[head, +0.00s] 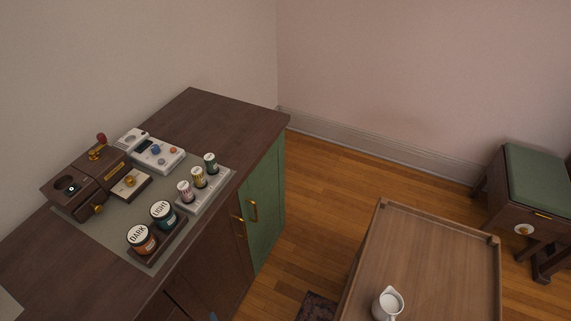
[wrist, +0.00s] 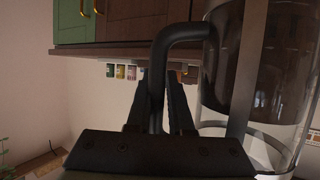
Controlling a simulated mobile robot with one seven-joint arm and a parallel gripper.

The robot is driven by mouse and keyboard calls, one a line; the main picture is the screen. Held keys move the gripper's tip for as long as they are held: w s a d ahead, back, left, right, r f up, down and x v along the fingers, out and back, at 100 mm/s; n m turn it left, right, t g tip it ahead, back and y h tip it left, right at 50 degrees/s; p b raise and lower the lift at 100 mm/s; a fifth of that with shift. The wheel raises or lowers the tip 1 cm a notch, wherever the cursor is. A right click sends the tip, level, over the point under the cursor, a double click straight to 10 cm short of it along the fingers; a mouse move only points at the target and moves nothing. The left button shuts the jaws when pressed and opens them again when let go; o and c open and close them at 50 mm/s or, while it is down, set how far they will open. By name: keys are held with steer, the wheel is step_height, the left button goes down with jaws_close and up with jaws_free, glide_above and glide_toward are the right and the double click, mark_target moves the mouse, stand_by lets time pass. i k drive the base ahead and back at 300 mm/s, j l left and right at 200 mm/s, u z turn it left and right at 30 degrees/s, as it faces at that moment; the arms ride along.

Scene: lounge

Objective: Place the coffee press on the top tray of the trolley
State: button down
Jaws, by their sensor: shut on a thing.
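The coffee press shows only in the wrist view, at the right, as a clear glass body (wrist: 287,75) with dark contents, a dark vertical band and a black bent handle (wrist: 180,34). My gripper (wrist: 160,85) is shut on the handle, with a dark finger on each side of it. Part of the press is cut off by the picture edge. The press and my gripper are not in the head view. The trolley (head: 430,245) stands at the lower right of the head view, with a brown wooden, rimmed top tray. A white pitcher (head: 388,303) stands on this tray.
A dark wood cabinet (head: 215,105) with a green door fills the left. Its mat (head: 120,225) holds a grinder, a scale (head: 160,153), labelled jars and small canisters. A green-topped stool (head: 538,172) stands at the right. The far part of the trolley tray is clear.

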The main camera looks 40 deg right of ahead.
mark_target(435, 265)
steer(key=z, duration=1.35)
steer(key=i+l+z, duration=0.15)
steer(key=l+z, duration=0.2)
steer(key=i+l+z, duration=0.2)
steer(key=z, duration=0.15)
steer(key=l, duration=0.1)
